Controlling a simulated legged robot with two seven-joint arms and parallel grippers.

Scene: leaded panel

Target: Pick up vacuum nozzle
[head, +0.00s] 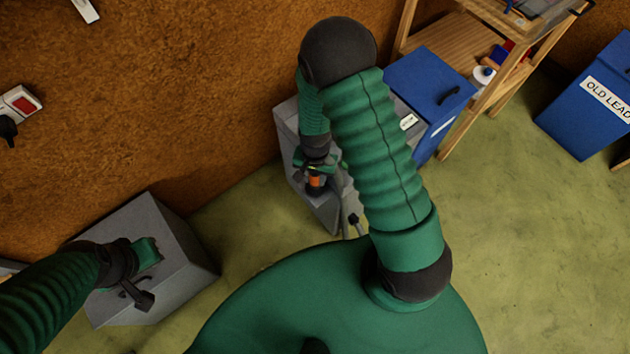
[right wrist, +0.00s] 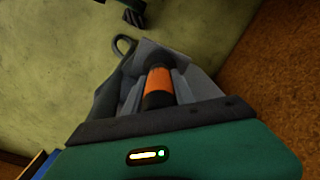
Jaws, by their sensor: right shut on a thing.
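The vacuum nozzle (right wrist: 158,82) is a dark cylinder with an orange band, seen close up in the right wrist view. In the head view its orange band (head: 315,181) shows just below my right gripper (head: 314,172), at the front of a grey cabinet. My right gripper is shut on the nozzle. The nozzle's far end is hard to make out against the grey behind it. My left gripper (head: 143,294) is over a grey box at the lower left; its fingers are dark and small, and I cannot tell how far apart they are.
The grey box (head: 190,255) stands on the floor at left. Beside the grey cabinet (head: 287,125) is a blue box (head: 425,75) with a black handle. A wooden rack (head: 455,30) and a blue bin labelled OLD LEAD (head: 590,120) stand at right. Green floor (head: 500,220) is clear.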

